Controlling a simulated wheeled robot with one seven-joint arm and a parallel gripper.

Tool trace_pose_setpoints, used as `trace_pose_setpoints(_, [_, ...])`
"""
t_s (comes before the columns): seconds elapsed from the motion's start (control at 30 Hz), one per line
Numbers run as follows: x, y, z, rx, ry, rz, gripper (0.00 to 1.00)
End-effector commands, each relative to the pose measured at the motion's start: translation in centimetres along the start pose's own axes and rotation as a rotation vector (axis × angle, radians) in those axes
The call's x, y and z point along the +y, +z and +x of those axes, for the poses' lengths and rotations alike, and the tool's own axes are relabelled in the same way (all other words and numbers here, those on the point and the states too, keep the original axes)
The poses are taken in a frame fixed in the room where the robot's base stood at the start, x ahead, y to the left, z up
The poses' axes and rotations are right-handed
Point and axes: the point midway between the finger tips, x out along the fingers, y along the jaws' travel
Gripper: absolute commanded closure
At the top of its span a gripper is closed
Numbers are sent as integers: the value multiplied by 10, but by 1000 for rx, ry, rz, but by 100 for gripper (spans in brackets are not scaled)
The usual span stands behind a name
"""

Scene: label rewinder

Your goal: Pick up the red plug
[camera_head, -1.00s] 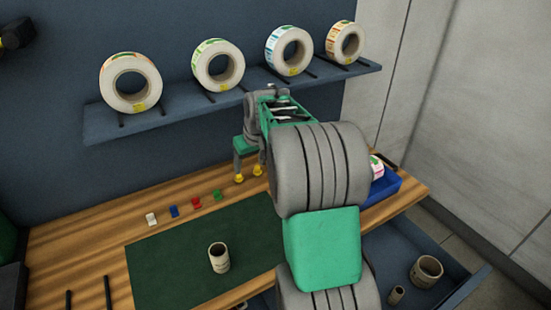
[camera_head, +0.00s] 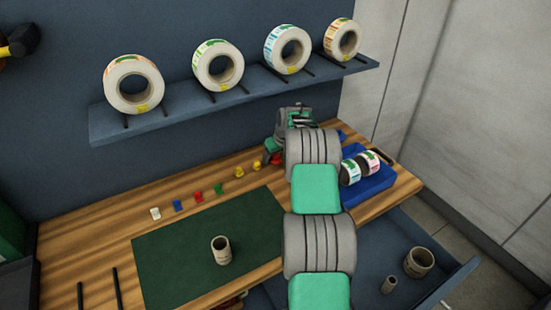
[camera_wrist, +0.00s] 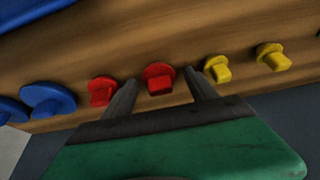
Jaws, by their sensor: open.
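A red plug (camera_wrist: 159,79) with a round flange lies between the two fingers of my open gripper (camera_wrist: 161,76) in the wrist view. I cannot tell whether the fingers touch it. A second red plug (camera_wrist: 102,91) is just outside the left finger. In the head view a red plug (camera_head: 276,158) shows partly beside my gripper, at the back of the wooden bench; my arm hides what lies right of it. Another small red piece (camera_head: 198,197) stands farther left, between a blue and a green one.
Yellow plugs (camera_wrist: 217,68) are right of the fingers, blue plugs (camera_wrist: 48,101) to the left. The dark green mat (camera_head: 180,250) holds a cardboard core (camera_head: 221,250). A blue tray (camera_head: 372,188) with label rolls is right of my arm. The roll shelf (camera_head: 240,98) is above.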

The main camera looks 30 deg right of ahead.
Motion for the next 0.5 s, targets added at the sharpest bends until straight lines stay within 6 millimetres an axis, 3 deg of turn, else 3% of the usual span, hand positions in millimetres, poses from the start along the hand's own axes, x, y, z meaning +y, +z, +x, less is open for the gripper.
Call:
trace_pose_setpoints(0.07, [0,0,0,0,0,0,34])
trace_pose_setpoints(0.5, [0,0,0,-1,0,1,70])
